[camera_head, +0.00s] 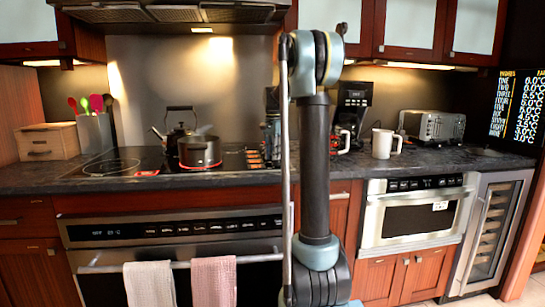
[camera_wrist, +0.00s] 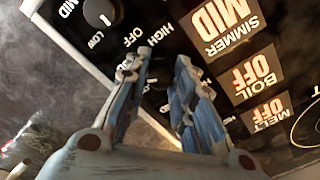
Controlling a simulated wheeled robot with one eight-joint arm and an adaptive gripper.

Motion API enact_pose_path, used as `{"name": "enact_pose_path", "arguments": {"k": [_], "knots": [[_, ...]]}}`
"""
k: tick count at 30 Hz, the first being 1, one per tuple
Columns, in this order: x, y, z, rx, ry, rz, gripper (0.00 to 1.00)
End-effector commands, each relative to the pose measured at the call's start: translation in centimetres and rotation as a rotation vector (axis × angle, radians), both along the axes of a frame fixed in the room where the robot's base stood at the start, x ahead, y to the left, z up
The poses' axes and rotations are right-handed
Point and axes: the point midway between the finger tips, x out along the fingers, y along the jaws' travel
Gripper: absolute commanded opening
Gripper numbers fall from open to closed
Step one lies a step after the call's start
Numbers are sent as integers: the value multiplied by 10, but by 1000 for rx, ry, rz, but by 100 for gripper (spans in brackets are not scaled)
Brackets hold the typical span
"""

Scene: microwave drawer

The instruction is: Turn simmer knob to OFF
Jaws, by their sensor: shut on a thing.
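In the wrist view, a dark panel carries knobs and white lettering. The SIMMER display (camera_wrist: 229,22) reads MID, and the BOIL display (camera_wrist: 257,77) and MELT display (camera_wrist: 266,115) read OFF. My gripper (camera_wrist: 164,60) points at the panel, with its two blue fingers around a dark knob that is mostly hidden between them. HIGH and OFF labels show near the fingertips. I cannot tell by sight which knob it is. In the head view my arm hides the gripper.
The head view shows a black cooktop (camera_head: 120,170) with a pot (camera_head: 200,151) and a kettle (camera_head: 181,122). A coffee maker (camera_head: 354,103), a white mug (camera_head: 382,144) and a toaster (camera_head: 433,126) stand right of my arm on the dark counter. Towels (camera_head: 214,281) hang on the oven handle.

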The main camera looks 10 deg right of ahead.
Motion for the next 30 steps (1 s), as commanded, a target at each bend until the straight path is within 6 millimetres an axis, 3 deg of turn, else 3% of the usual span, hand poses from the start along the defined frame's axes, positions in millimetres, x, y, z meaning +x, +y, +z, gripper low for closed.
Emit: {"name": "enact_pose_path", "arguments": {"k": [30], "knots": [[1,0,0,0,-2,966,0]]}}
